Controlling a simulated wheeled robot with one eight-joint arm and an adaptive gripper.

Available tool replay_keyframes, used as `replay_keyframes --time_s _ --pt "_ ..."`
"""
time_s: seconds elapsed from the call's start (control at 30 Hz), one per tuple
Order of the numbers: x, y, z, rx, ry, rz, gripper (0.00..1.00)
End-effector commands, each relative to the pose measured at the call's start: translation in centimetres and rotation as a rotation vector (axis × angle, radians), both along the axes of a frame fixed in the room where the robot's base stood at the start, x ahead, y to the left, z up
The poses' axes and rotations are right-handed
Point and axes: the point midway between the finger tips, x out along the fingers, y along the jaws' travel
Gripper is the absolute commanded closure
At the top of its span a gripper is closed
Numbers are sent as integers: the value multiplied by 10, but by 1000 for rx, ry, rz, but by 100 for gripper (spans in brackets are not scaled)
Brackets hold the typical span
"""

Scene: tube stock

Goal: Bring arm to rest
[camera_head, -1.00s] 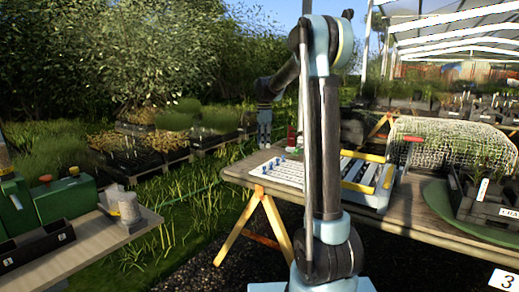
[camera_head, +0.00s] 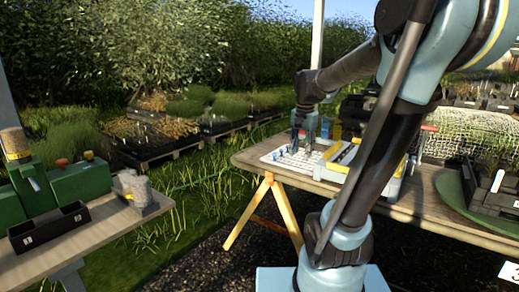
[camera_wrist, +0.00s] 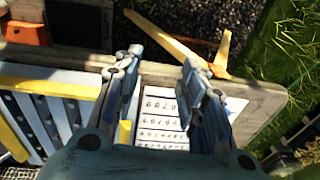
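My arm stands in front of the trestle table, its lower link leaning right and its elbow near the top right of the head view. The forearm reaches back left and down. My gripper (camera_head: 304,137) hangs over the left part of the table, above a white marked sheet (camera_head: 283,163). In the wrist view my gripper (camera_wrist: 160,62) has its two fingers well apart, with nothing between them. The sheet (camera_wrist: 160,122) shows below and beyond the fingers.
The wooden table (camera_head: 419,210) carries a rack with yellow bars (camera_head: 351,153), a mesh cover and a green round mat (camera_head: 451,190) with a dark crate. A second bench (camera_head: 80,232) at left holds a green device (camera_head: 67,180) and black tray (camera_head: 48,227). Gravel and grass lie between.

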Motion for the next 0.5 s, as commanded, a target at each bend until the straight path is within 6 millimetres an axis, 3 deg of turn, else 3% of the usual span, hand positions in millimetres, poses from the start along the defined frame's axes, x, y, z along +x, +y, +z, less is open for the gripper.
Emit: replay_keyframes --time_s 0.1,0.5 --pt "-33 -8 -15 -10 -15 89 62" --pt "-128 -25 -77 -57 -58 405 62"
